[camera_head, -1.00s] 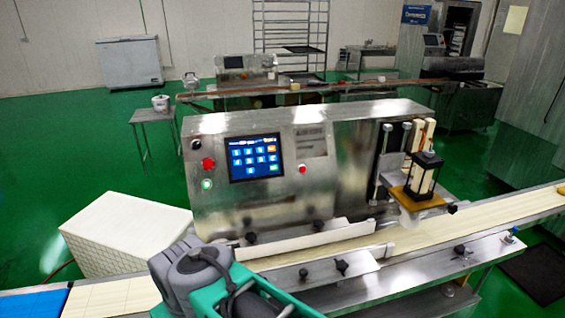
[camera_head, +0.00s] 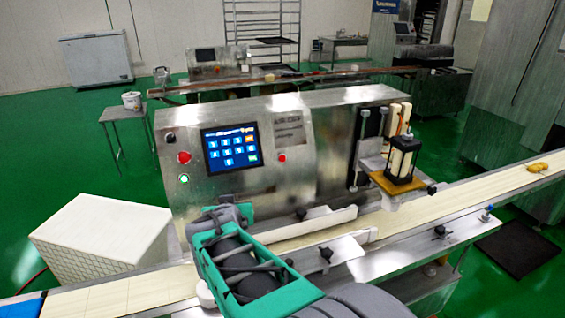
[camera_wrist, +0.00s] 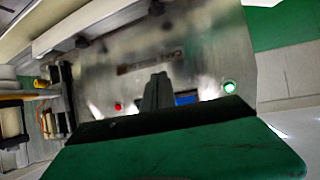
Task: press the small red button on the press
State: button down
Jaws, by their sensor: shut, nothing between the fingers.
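The press is a steel machine (camera_head: 320,125) with a blue-lit touchscreen (camera_head: 231,147). A small red button (camera_head: 282,158) sits on its front just right of the screen. A larger red knob (camera_head: 184,157) is left of the screen above a green-lit button (camera_head: 184,179). In the wrist view the small red button (camera_wrist: 118,106) is left of my gripper (camera_wrist: 158,77), and the green-lit button (camera_wrist: 229,87) is to the right. My gripper is shut and empty, pointing toward the front panel, apparently apart from it.
A conveyor belt (camera_head: 470,197) runs along the press's front, with white guide rails (camera_head: 310,228) below the panel. A caged unit (camera_head: 398,160) stands at the press's right end. A white crate (camera_head: 100,240) stands on the floor at left. Green floor lies behind.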

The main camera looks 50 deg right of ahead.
aim_at(282, 158)
jog(key=s+d+r+m+h, duration=0.1)
jog(key=s+d+r+h, duration=0.1)
jog(key=d, duration=0.3)
jog(key=s+d+r+m+h, duration=0.1)
jog(key=s+d+r+h, duration=0.2)
jog(key=d, duration=0.3)
jog(key=s+d+r+m+h+b, duration=0.1)
jog(key=s+d+r+h, duration=0.2)
jog(key=d, duration=0.3)
jog(key=shift+r+m+h, duration=0.2)
jog(key=shift+m+h, duration=0.1)
jog(key=shift+h, duration=0.1)
jog(key=shift+d, duration=0.1)
jog(key=w+d+f+b, duration=0.3)
jog(key=w+d+f, duration=0.1)
jog(key=w, duration=0.2)
jog(key=shift+w, duration=0.4)
jog(key=shift+b, duration=0.35)
